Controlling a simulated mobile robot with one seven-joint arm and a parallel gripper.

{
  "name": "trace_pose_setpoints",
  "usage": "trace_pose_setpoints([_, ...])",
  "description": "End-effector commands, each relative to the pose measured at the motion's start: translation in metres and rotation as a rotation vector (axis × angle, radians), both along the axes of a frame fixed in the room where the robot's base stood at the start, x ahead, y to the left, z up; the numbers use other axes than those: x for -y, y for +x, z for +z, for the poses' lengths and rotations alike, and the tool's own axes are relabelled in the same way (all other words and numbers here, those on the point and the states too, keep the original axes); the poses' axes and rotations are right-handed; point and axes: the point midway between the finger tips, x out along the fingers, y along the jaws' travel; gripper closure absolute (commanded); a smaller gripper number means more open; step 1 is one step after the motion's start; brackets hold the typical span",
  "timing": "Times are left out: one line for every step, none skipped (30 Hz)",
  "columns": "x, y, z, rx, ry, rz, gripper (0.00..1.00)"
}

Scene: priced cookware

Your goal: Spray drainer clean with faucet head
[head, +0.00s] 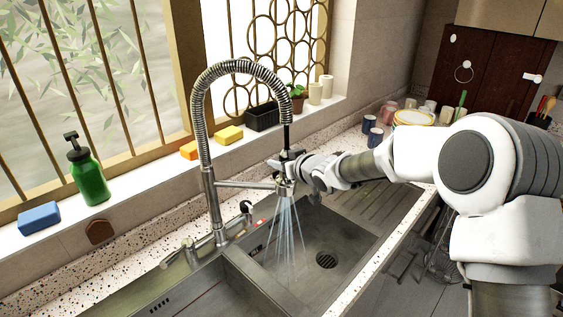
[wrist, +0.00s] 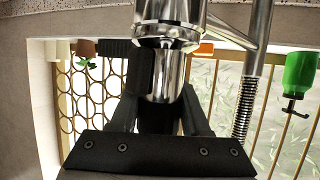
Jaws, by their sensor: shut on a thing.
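The chrome faucet head (head: 286,186) hangs from a coiled spring hose (head: 240,66) over the right sink basin. Water (head: 287,232) sprays down from it in several streams onto the basin floor. My gripper (head: 289,166) is shut on the faucet head near its upper part. In the wrist view the faucet head (wrist: 170,30) stands close up between the dark fingers of my gripper (wrist: 160,95). A round dark drain (head: 326,260) lies in the right basin, to the right of the spray. A ridged metal drainboard (head: 372,203) lies beyond the basin, partly behind my arm.
The left basin (head: 195,297) is empty where visible. A green soap bottle (head: 89,177), blue sponge (head: 40,218), yellow sponge (head: 229,135) and black planter (head: 262,117) sit on the windowsill. Blue cups (head: 372,130) stand on the back counter. The faucet's side arm (head: 243,184) is beside the head.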

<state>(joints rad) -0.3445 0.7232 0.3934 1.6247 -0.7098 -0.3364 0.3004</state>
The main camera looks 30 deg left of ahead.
Motion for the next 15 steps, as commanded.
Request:
trace_pose_setpoints([0.001, 0.000, -0.001, -0.004, -0.003, -0.001, 1.00])
trace_pose_setpoints([0.001, 0.000, 0.000, -0.004, -0.003, -0.001, 1.00])
trace_pose_setpoints([0.001, 0.000, 0.001, -0.004, -0.003, -0.001, 1.00])
trace_pose_setpoints([0.001, 0.000, 0.002, -0.004, -0.003, -0.001, 1.00])
trace_pose_setpoints([0.001, 0.000, 0.004, -0.004, -0.002, -0.001, 1.00])
trace_pose_setpoints([0.001, 0.000, 0.006, -0.004, -0.002, -0.001, 1.00])
trace_pose_setpoints([0.001, 0.000, 0.007, -0.003, -0.002, -0.001, 1.00])
trace_pose_setpoints([0.001, 0.000, 0.009, -0.002, -0.002, 0.000, 1.00])
trace_pose_setpoints([0.000, 0.000, 0.011, -0.002, -0.002, 0.000, 1.00])
trace_pose_setpoints([0.000, 0.000, 0.012, -0.002, -0.001, 0.000, 1.00])
trace_pose_setpoints([0.000, 0.000, 0.013, -0.002, -0.001, 0.000, 1.00])
trace_pose_setpoints([0.000, 0.000, 0.015, -0.002, -0.001, 0.000, 1.00])
trace_pose_setpoints([0.000, 0.000, 0.017, -0.001, 0.000, 0.000, 1.00])
trace_pose_setpoints([0.000, 0.000, 0.018, -0.001, 0.000, 0.000, 1.00])
trace_pose_setpoints([0.000, 0.000, 0.020, -0.001, 0.000, 0.000, 1.00])
